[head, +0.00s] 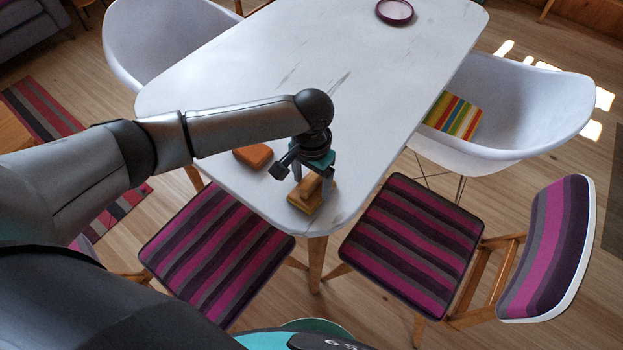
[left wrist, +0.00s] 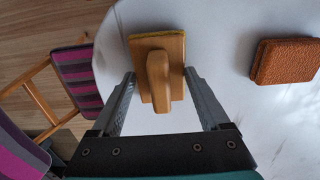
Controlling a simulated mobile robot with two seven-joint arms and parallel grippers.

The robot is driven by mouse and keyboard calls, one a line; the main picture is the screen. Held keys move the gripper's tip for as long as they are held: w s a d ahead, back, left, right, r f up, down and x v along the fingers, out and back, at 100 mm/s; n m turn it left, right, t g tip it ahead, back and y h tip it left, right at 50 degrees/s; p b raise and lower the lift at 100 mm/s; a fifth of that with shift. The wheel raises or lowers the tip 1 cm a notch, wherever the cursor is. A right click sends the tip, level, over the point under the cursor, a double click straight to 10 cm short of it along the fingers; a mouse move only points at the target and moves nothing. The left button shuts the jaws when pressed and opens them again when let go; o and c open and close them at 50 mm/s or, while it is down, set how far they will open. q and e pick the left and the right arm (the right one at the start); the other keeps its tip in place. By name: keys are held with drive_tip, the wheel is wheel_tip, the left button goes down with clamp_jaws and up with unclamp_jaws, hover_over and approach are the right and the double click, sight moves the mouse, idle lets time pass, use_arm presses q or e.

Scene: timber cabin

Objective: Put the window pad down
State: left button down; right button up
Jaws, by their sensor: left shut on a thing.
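The window pad (head: 302,203) is a tan wooden block with a raised handle on its back and a yellowish edge. It is at the near corner of the white table (head: 220,110), right at the rounded edge. My left gripper (head: 312,178) points down over it and is shut on it. In the left wrist view the pad (left wrist: 146,50) sits between the two fingertips, one at each side. I cannot tell whether its underside touches the tabletop. My right gripper is not in view.
An orange-brown block (head: 253,155) with a rough surface lies on the table left of the pad. A dark red round dish (head: 395,11) is at the far end. Striped chairs (head: 415,240) and white shell chairs (head: 520,100) stand around the table. The table's middle is clear.

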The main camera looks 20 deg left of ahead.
sight(310, 180)
use_arm(q)
unclamp_jaws()
drive_tip(key=shift+f, duration=0.1)
drive_tip(key=shift+f+b, duration=0.2)
drive_tip(key=shift+b, duration=0.4)
drive_tip(key=shift+r, duration=0.1)
wheel_tip(310, 180, up, 15)
drive_tip(key=p, duration=0.4)
drive_tip(key=shift+s+a+p, duration=0.15)
drive_tip(key=shift+s+p, duration=0.05)
drive_tip(key=shift+p, duration=0.15)
